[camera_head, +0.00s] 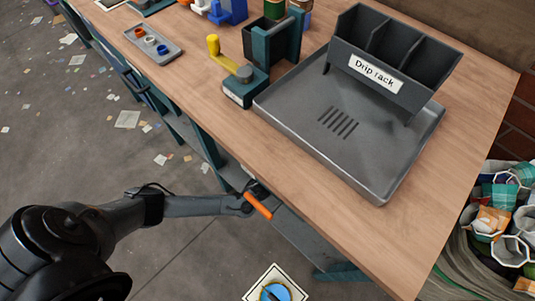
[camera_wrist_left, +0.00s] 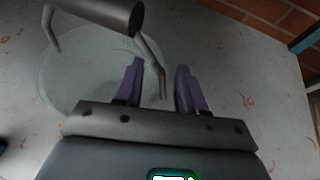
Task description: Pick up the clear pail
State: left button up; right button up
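The clear pail (camera_wrist_left: 85,75) shows in the left wrist view, upper left, see-through, on a pale stained surface. Its bail has a dark grey grip (camera_wrist_left: 100,14) and thin metal arms. My left gripper (camera_wrist_left: 158,75) has two purple fingers, spread apart. One bail arm (camera_wrist_left: 154,62) appears between them in the picture; I cannot tell whether it is touched. In the head view my left arm reaches to the table's near edge, where its end is partly hidden. I cannot make out the pail there. My right gripper is in neither view.
An orange bar (camera_head: 257,206) shows by my left arm's end. Crumpled waste (camera_head: 500,215) lies at the right.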

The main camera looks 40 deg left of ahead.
pick_arm(q)
jog(key=shift+w+f+b, duration=0.2)
jog(key=shift+w+f, duration=0.05)
jog(key=shift+w, duration=0.2)
jog(key=shift+w+f+b, duration=0.2)
jog(key=shift+w, duration=0.25)
jog(key=shift+a, duration=0.1)
jog(key=shift+c, duration=0.4)
grip_shut()
